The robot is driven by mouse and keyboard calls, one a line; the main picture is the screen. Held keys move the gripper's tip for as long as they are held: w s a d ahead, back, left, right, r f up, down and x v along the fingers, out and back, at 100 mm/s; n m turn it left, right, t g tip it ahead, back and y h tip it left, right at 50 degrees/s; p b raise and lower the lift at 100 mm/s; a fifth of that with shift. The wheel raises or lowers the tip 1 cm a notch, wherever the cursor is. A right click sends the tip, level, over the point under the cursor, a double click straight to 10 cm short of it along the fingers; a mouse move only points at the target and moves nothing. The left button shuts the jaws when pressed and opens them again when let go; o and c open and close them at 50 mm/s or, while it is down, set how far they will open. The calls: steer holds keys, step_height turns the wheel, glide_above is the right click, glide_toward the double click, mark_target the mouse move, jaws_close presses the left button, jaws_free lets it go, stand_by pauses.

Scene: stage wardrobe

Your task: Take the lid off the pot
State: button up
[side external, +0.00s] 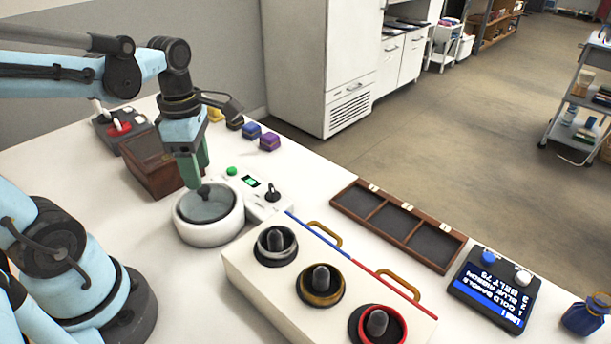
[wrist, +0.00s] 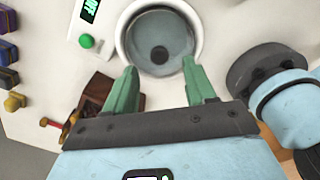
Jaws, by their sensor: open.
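The white round pot (side external: 209,228) stands on the table with its grey, glassy lid (side external: 214,208) on it. A dark knob (side external: 204,190) rises from the lid's middle. In the wrist view the lid (wrist: 178,38) and its knob (wrist: 159,54) show just beyond my fingertips. My gripper (side external: 194,183) points down over the pot, its green fingers close to the knob. In the wrist view my gripper (wrist: 160,68) is open, with a wide gap between the fingers and nothing held. I cannot tell whether a finger touches the lid.
A control panel (side external: 257,204) with a green button and dial adjoins the pot. A white box (side external: 252,284) with three ringed posts stands in front. A brown wooden box (side external: 150,166) is behind-left. A three-part wooden tray (side external: 420,240) and a display unit (side external: 495,291) lie to the right.

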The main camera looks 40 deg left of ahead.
mark_target(205, 195)
steer(key=shift+f, duration=2.15)
steer(key=shift+c, duration=0.3)
jaws_close()
